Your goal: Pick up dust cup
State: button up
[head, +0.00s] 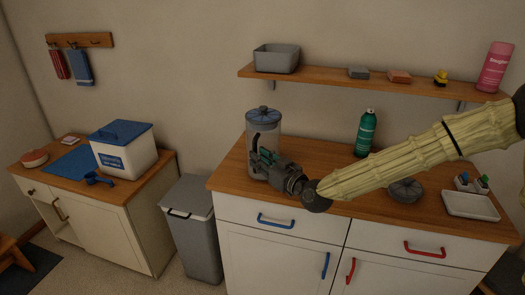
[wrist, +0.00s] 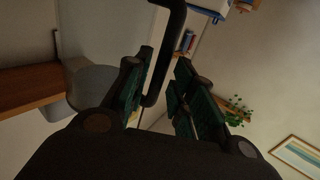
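The dust cup (head: 263,122) is a clear grey cylinder with a blue-grey lid and a dark handle, standing upright on the wooden counter at its left end. My gripper (head: 260,157) is at the cup's front, overlapping its lower part in the head view. In the wrist view, the cup's translucent body (wrist: 92,55) is at the left. Its black handle (wrist: 170,40) runs down between the two green-padded fingers of my gripper (wrist: 166,60). The handle lies close to the left finger, with a gap to the right finger. Whether it touches the left finger cannot be told.
A green spray can (head: 366,133), a dark round object (head: 406,190) and a white tray (head: 470,206) share the counter (head: 325,158). A wall shelf (head: 330,79) hangs above. A grey bin (head: 193,230) stands left of the counter, beside a lower cabinet with a blue-lidded box (head: 122,155).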

jog(key=shift+x, duration=1.45)
grip_shut()
jog(key=shift+r, duration=0.15)
